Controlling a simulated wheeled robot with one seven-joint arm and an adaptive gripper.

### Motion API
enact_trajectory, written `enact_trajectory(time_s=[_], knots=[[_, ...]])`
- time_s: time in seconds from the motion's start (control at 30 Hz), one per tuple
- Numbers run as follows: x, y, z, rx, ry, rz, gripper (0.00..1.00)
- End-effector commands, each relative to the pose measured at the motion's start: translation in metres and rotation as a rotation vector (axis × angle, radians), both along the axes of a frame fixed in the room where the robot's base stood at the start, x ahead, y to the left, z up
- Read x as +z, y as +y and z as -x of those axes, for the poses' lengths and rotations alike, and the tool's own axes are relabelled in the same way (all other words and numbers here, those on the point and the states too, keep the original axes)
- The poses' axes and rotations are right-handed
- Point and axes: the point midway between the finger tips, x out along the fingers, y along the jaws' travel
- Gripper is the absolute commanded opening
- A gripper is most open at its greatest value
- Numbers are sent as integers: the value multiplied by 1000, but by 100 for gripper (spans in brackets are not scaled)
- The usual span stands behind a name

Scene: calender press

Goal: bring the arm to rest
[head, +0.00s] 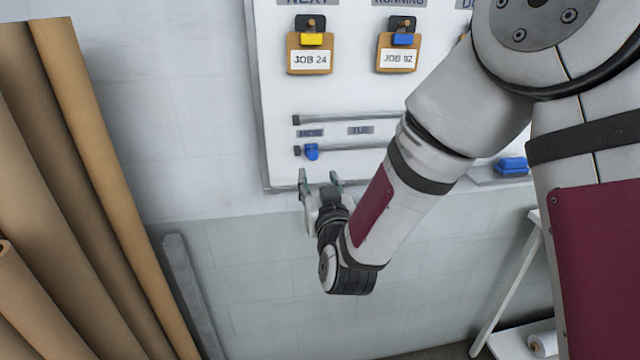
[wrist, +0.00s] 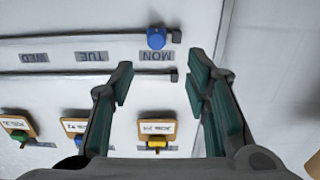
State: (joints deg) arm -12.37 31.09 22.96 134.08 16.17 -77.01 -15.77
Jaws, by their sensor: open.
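My gripper (head: 320,180) is open and empty in front of the lower left edge of the white board (head: 278,100). My arm reaches down and left across the head view. On the board, a blue slider (head: 312,151) sits near the left end of the lower rail, just above my fingertips in the head view; it also shows in the wrist view (wrist: 156,38), beyond the fingers. I cannot tell whether the fingertips touch the board.
Tall brown rolls (head: 70,180) lean at the left. Tags JOB 24 (head: 310,60) and JOB 92 (head: 398,58) hang on the board. A blue object (head: 512,166) sits on a ledge at the right. A white roll (head: 543,344) lies at lower right. The wall below the board is bare.

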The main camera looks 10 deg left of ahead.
Motion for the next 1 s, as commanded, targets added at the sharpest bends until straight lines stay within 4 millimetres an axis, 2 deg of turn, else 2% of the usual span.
enact_trajectory(time_s=[0.13,0.5,0.63,0.83,1.0], knots=[[0,-2,7,0,0,1,44],[0,-2,7,0,0,0,44],[12,-10,5,11,34,18,44],[38,-39,12,31,177,80,44],[56,-78,36,19,329,136,44]])
